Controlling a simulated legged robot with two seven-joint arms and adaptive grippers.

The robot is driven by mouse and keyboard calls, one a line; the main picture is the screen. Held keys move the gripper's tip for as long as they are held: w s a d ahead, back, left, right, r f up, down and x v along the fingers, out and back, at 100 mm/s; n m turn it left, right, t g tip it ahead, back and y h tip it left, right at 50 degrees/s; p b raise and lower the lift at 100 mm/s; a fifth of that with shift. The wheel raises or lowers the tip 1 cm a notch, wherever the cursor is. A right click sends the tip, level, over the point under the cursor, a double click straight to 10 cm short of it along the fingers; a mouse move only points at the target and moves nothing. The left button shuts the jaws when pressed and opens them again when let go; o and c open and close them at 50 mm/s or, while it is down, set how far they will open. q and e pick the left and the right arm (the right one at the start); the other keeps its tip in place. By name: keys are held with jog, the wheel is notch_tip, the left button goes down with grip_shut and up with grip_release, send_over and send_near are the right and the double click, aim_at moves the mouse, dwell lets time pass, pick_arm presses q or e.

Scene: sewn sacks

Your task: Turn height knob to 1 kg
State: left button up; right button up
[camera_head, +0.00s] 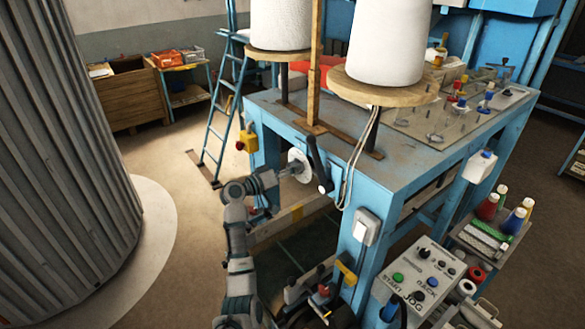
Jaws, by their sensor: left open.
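A round white dial disc (301,160) is mounted on the near side of the blue machine table, with a black crank handle (318,165) just right of it. Any marks on the dial are too small to read, so I cannot tell its setting. My left gripper (287,172) is open at the left face of the disc, its arm coming up from below. The fingertips are small and partly merge with the disc, so I cannot tell whether they touch it. My right gripper is not in view.
The blue table (270,98) carries two large white thread cones (385,40) on wooden discs. A yellow box with a red button (246,139) hangs left of the dial. A control panel (415,280) stands at the lower right. The floor left of my arm is clear.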

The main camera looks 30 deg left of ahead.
pick_arm(q)
jog(key=shift+w, duration=0.1)
jog(key=shift+a, duration=0.15)
jog(key=c, duration=1.1)
jog(key=shift+c, duration=0.2)
jog(key=shift+f, duration=0.1)
